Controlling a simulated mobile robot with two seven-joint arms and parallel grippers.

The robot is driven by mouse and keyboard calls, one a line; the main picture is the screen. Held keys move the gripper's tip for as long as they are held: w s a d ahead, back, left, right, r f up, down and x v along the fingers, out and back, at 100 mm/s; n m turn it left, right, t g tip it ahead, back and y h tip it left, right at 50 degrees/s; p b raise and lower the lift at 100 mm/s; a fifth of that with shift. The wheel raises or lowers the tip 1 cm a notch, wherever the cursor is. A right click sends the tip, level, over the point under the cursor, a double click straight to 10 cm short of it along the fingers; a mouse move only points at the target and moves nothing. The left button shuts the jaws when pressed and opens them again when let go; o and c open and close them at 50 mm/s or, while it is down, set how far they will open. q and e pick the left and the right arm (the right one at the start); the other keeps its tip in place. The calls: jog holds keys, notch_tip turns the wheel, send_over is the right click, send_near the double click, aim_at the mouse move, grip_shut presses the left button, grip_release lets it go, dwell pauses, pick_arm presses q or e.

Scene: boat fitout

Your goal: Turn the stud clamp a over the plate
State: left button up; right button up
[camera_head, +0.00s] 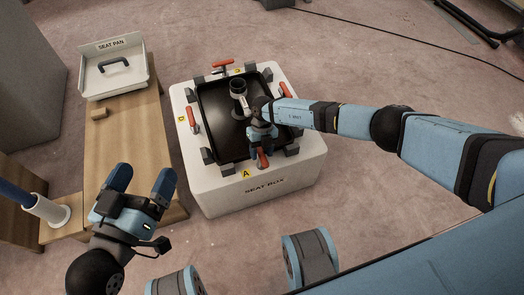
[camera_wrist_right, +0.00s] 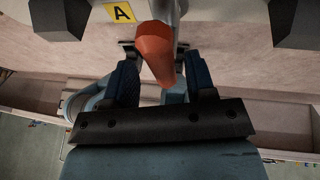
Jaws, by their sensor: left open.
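Stud clamp a, with an orange-red handle (camera_head: 263,158), is at the front edge of the seat box beside the yellow A label (camera_head: 246,174). The dark plate (camera_head: 218,125) lies in the top of the box. My right gripper (camera_head: 262,146) is at clamp a, pointing down. In the right wrist view the orange handle (camera_wrist_right: 155,48) stands between the two fingers (camera_wrist_right: 162,85), which look apart with gaps beside it. The clamp's foot is partly hidden by the gripper. My left gripper (camera_head: 141,181) is open and empty, left of the box.
The white seat box (camera_head: 240,200) carries other red-handled clamps, at the back (camera_head: 222,63), left (camera_head: 193,118) and right (camera_head: 281,117). A dark cylinder (camera_head: 238,88) stands on the plate. A wooden bench (camera_head: 125,140) with a white seat pan tray (camera_head: 115,78) is at left.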

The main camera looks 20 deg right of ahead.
jog(key=shift+d, duration=0.1)
pick_arm(q)
jog(key=r+p, duration=0.1)
jog(key=r, duration=0.1)
jog(key=r+t+p, duration=0.1)
jog(key=r, duration=0.1)
jog(key=r+t+p, duration=0.1)
jog(key=r+p, duration=0.1)
jog(key=shift+s+a, duration=0.15)
jog(key=shift+a, duration=0.1)
pick_arm(e)
jog(key=v, duration=1.3)
jog(key=shift+w+r, duration=0.15)
jog(key=shift+r, duration=0.2)
